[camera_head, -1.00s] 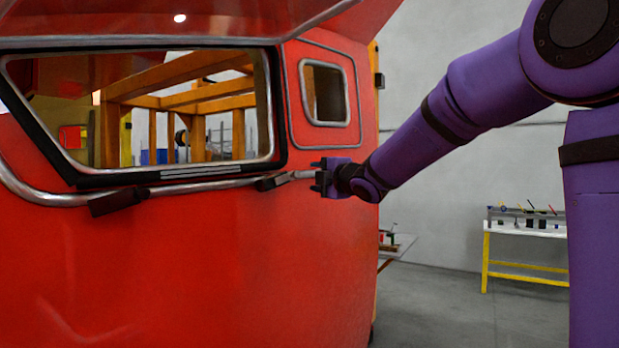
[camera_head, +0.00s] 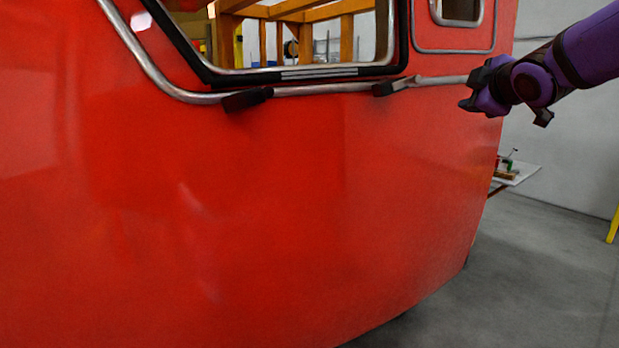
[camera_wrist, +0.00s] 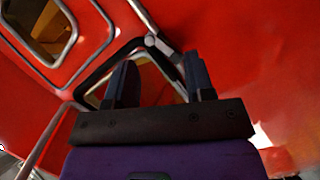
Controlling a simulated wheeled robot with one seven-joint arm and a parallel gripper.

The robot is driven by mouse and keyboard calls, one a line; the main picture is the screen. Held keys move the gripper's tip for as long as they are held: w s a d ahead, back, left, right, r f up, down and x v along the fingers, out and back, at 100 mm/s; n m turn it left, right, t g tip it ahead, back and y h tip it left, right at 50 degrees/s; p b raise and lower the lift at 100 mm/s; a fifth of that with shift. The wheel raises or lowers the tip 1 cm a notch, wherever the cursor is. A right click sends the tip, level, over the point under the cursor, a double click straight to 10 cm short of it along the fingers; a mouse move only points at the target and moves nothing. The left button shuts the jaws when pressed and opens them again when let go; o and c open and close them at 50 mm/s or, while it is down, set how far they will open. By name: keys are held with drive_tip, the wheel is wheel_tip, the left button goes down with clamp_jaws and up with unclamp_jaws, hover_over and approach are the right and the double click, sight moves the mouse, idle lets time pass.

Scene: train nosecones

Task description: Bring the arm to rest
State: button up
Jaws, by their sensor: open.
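My gripper (camera_head: 474,91) is at the upper right of the head view, at the end of my purple arm, in front of the red train nosecone (camera_head: 270,210). It is beside the right end of the metal rail under the window; I cannot tell whether it touches the rail. In the wrist view, the two dark fingers of my gripper (camera_wrist: 160,82) stand apart with nothing held between them. The nosecone (camera_wrist: 255,45) and its window frame lie behind them.
The metal rail (camera_head: 325,89) runs below the large window, with dark brackets (camera_head: 247,99) on it. A small framed window (camera_head: 461,10) is at upper right. A table with small items (camera_head: 515,174) stands behind the nosecone. Grey floor (camera_head: 540,260) is clear at lower right.

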drive_tip(key=s+a+f+m+g, duration=0.1)
drive_tip(key=s+f+m+g, duration=0.2)
drive_tip(key=s, duration=0.7)
drive_tip(key=s+a+f+m+g, duration=0.1)
drive_tip(key=s+f+m+g, duration=0.3)
drive_tip(key=s, duration=0.7)
drive_tip(key=s+a+f+m+g, duration=0.2)
drive_tip(key=s+f+m+g, duration=0.1)
drive_tip(key=s+f+m, duration=0.3)
drive_tip(key=s+f, duration=0.2)
drive_tip(key=s, duration=0.2)
drive_tip(key=shift+s+f+m, duration=0.2)
drive_tip(key=shift+f+m, duration=0.1)
